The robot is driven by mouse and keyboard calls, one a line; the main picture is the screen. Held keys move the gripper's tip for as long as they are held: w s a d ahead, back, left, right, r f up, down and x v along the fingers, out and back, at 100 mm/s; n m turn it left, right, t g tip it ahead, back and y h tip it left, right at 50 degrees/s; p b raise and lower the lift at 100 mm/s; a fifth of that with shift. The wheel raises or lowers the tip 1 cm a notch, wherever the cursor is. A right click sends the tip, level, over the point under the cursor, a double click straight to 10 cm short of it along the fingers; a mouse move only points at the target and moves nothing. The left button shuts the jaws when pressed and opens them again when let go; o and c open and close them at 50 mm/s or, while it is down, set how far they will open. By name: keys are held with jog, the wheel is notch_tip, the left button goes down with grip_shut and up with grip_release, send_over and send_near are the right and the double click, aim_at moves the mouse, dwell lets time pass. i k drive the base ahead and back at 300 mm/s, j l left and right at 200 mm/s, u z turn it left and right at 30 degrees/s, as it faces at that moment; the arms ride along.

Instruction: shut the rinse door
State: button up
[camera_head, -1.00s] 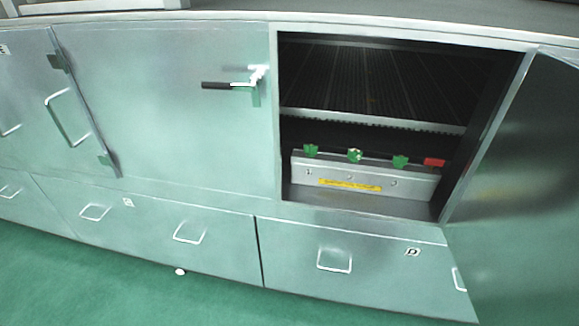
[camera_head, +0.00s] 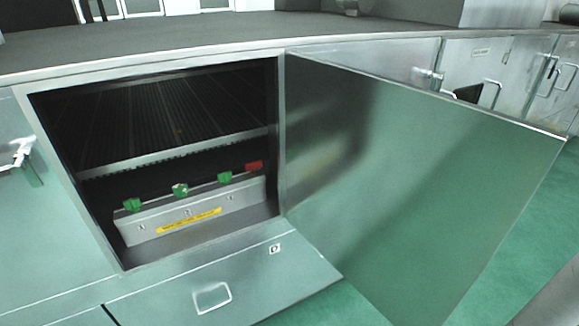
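A metal door (camera_head: 410,180) stands wide open, hinged on the right side of an open compartment (camera_head: 60,210) in the bench front. Its flat inner face is turned toward me and fills the middle right of the view. No label shows on it, so I cannot tell whether it is the rinse door. Inside the compartment are a dark ribbed rack (camera_head: 170,115) and a metal block (camera_head: 195,215) with several green knobs, a red piece and a yellow label. My gripper is not in view.
The worktop (camera_head: 200,42) runs above the compartment. A drawer front (camera_head: 240,285) with a handle lies below it. A latch handle (camera_head: 18,155) is at the far left. More cabinets (camera_head: 490,65) stand at the right. Green floor (camera_head: 350,300) shows below the door.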

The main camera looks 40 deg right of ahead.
aim_at(410, 192)
jog(key=k+l+u, duration=0.1)
jog(key=l, duration=0.35)
jog(key=k+l+u, duration=0.15)
jog(key=k+l, duration=0.2)
jog(key=k+l+u, duration=0.1)
jog(key=k+l, duration=0.15)
jog(key=l, duration=0.15)
jog(key=l+u, duration=0.3)
jog(key=l, duration=0.65)
jog(key=k+l+u, duration=0.1)
jog(key=l+u, duration=0.15)
jog(key=l, duration=0.65)
jog(key=k+l, duration=0.45)
jog(key=k, duration=0.15)
jog(key=l+u, duration=0.05)
